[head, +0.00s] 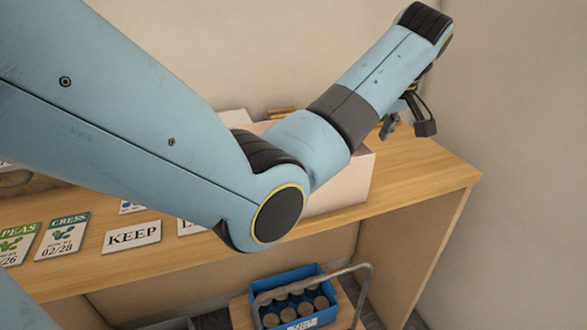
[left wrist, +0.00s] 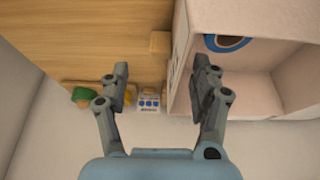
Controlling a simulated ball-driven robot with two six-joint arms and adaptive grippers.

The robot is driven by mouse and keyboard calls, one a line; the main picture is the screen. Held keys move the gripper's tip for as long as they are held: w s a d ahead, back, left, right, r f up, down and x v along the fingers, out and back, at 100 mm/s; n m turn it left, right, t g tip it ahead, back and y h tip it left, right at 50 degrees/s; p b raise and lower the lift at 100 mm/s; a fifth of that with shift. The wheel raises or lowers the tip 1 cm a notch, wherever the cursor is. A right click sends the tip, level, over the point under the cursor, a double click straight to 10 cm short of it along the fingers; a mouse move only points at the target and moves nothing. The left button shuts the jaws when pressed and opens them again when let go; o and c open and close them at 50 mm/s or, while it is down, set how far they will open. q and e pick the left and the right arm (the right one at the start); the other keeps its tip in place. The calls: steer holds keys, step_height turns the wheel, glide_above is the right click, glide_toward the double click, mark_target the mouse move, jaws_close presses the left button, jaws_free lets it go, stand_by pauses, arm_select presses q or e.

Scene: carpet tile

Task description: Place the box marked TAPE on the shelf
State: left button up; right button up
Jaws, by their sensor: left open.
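My left gripper (left wrist: 160,82) is open in the left wrist view, with nothing between its fingers. In the head view it is mostly hidden behind my forearm, with a dark part (head: 425,127) showing at the right end of the bench. A pale open-fronted box-like unit (left wrist: 292,22) stands right of the fingers; it also shows behind my arm (head: 348,185). A blue ring shape (left wrist: 230,43) shows inside it. I cannot make out the word TAPE anywhere.
The wooden bench (head: 425,165) carries a KEEP card (head: 132,237) and a CRESS packet (head: 62,236). A green item (left wrist: 80,93) and a wooden block (left wrist: 160,43) lie near the gripper. A blue crate (head: 290,278) of jars stands below. Walls close the back and right.

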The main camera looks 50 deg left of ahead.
arm_select(q)
steer(key=x, duration=0.2)
steer(key=shift+a+f, duration=0.15)
steer(key=shift+f, duration=0.2)
steer(key=x, duration=0.3)
steer(key=shift+s+a+f, duration=0.1)
steer(key=shift+a+f, duration=0.3)
steer(key=shift+f, duration=0.35)
steer(key=c, duration=0.9)
jaws_close()
arm_select(e)
steer(key=s, duration=0.2)
steer(key=shift+s+d+r, duration=0.15)
steer(key=shift+s+d, duration=0.15)
